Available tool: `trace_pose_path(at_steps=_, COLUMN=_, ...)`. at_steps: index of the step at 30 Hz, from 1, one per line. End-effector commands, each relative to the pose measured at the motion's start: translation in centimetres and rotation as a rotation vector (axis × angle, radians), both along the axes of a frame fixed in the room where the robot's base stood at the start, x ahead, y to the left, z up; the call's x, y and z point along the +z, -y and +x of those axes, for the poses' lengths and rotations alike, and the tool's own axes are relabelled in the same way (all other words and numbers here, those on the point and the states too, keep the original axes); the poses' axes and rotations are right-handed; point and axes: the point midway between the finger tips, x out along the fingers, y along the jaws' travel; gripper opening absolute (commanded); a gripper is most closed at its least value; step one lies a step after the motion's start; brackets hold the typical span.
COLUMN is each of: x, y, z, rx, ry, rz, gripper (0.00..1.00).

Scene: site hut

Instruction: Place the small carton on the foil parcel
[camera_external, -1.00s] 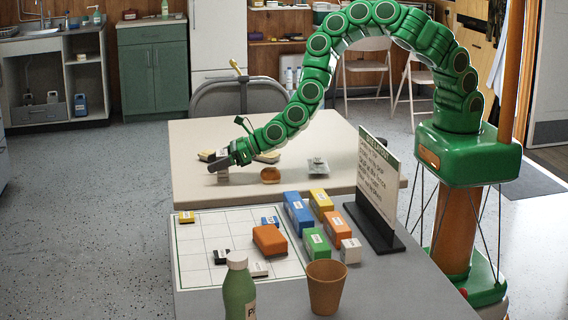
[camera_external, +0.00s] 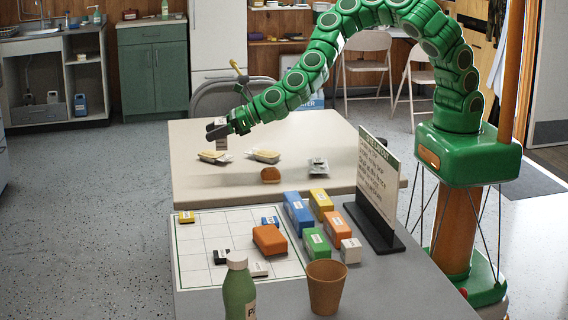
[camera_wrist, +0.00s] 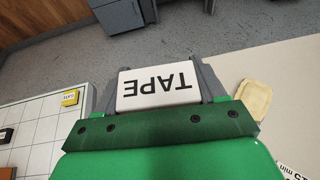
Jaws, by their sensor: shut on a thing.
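My gripper (camera_external: 218,132) is shut on a small white carton (camera_wrist: 158,87), whose face reads TAPE upside down in the wrist view. In the external view the carton (camera_external: 221,144) hangs below the fingers, above the far left of the beige table and clear of it. A silvery, pale-labelled packet (camera_external: 318,166) lies to the right on that table; it looks like the foil parcel, though it is small in view. Two pale yellowish items, one at left (camera_external: 213,156) and one at centre (camera_external: 264,156), lie below and right of my gripper.
A round brown item (camera_external: 270,175) lies near the beige table's front. The nearer grey table holds a gridded board (camera_external: 198,266), coloured blocks, an upright sign (camera_external: 378,180), a brown cup (camera_external: 326,287) and a green bottle (camera_external: 239,290). Bare beige table (camera_external: 330,135) lies behind the packet.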

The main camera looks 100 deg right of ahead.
Motion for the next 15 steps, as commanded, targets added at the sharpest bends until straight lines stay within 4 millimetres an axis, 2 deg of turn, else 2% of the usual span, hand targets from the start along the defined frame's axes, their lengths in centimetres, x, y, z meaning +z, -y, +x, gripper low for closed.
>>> trace_pose_path(at_steps=5, x=2.2, y=0.0, z=0.0, rx=-0.001, ry=0.002, rz=0.002, gripper=0.4)
trace_pose_path(at_steps=15, x=9.6, y=0.0, z=0.0, rx=0.0, ry=0.005, rz=0.003, gripper=0.4)
